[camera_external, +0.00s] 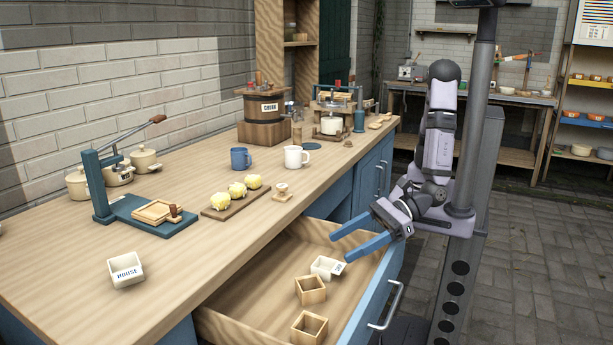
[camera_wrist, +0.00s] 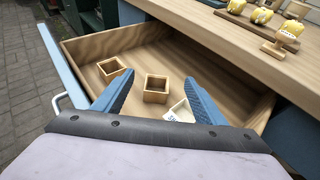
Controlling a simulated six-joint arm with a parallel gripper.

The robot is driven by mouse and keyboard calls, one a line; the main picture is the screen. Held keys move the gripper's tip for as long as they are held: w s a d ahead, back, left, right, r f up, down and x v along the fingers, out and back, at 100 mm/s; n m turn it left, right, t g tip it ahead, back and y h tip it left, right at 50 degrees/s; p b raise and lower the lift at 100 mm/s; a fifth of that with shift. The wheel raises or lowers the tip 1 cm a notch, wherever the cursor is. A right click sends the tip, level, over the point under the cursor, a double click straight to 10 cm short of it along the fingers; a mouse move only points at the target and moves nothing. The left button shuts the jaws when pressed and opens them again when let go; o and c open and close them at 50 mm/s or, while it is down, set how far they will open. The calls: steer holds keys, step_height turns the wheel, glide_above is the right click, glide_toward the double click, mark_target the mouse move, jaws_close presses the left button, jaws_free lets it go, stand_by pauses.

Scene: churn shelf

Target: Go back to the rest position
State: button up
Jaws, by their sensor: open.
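My gripper (camera_external: 352,248) is open, its two blue fingers apart and pointing left over the open drawer (camera_external: 262,295). Nothing shows between the fingertips. In the wrist view the fingers of my gripper (camera_wrist: 158,85) reach over the drawer (camera_wrist: 135,47), with a small wooden box (camera_wrist: 156,89) seen between them. A white labelled box (camera_external: 324,267) lies in the drawer near the fingertips in the outside view; it also shows in the wrist view (camera_wrist: 180,111), partly hidden by the right finger. I cannot tell whether a finger touches it.
Wooden boxes (camera_external: 310,290) sit in the drawer. A white box marked HOUSE (camera_external: 126,270), a blue press (camera_external: 140,208), a board with yellow lumps (camera_external: 224,205), mugs (camera_external: 296,157) and a churn (camera_external: 265,122) stand on the counter (camera_external: 60,245). Floor on the right is clear.

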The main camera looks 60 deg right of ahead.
steer(key=shift+s+d+r, duration=0.15)
steer(key=shift+s+d, duration=0.15)
